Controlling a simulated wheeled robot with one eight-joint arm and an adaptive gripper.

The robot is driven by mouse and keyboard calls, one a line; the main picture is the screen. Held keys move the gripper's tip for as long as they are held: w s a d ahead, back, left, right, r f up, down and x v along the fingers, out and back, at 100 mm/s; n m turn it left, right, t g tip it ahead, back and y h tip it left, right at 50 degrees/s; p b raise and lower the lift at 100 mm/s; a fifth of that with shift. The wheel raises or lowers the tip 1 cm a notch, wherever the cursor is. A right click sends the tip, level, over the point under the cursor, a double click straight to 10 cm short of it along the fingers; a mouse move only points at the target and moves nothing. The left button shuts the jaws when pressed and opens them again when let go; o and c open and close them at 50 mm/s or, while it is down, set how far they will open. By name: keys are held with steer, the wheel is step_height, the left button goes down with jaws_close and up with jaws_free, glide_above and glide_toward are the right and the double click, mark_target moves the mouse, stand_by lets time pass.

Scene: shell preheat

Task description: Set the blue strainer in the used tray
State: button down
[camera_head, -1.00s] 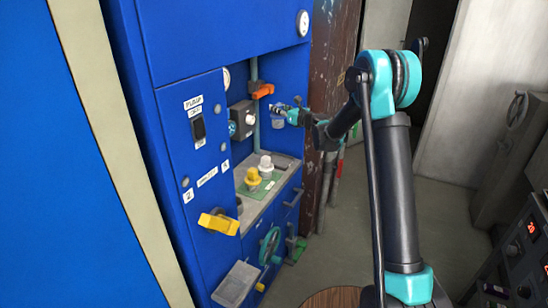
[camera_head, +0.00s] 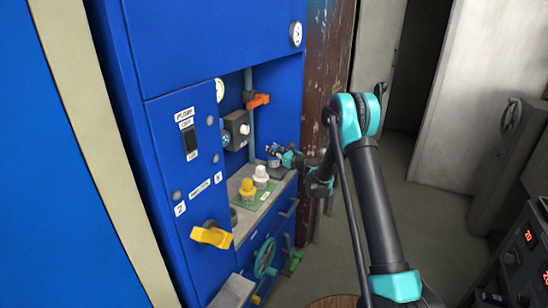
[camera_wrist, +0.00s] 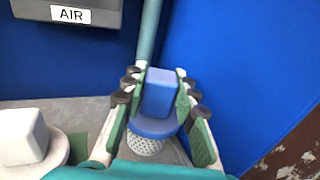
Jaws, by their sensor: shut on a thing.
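The blue strainer (camera_wrist: 153,127) has a block-shaped grip, a round flange and a pale mesh cup below. My gripper (camera_wrist: 160,88) is shut on its grip, with a finger on each side, and holds it roughly upright. In the head view my gripper (camera_head: 274,151) is inside the cabinet niche, low over the back right of the grey counter (camera_head: 236,218). I cannot tell whether the mesh cup touches the surface beneath. No tray marked as used can be read; a plain grey tray (camera_head: 232,291) sticks out at the lower left of the cabinet front.
A white strainer (camera_head: 261,177) and a yellow one (camera_head: 247,190) stand on a green mat (camera_head: 262,201) left of my gripper. A vertical pipe (camera_head: 250,130) with an orange handle (camera_head: 258,101) rises close behind. The blue niche wall is close on the right.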

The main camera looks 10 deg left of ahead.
mark_target(273, 162)
steer(key=shift+f, duration=1.9)
steer(key=c, duration=1.2)
jaws_free()
steer(key=shift+f, duration=0.1)
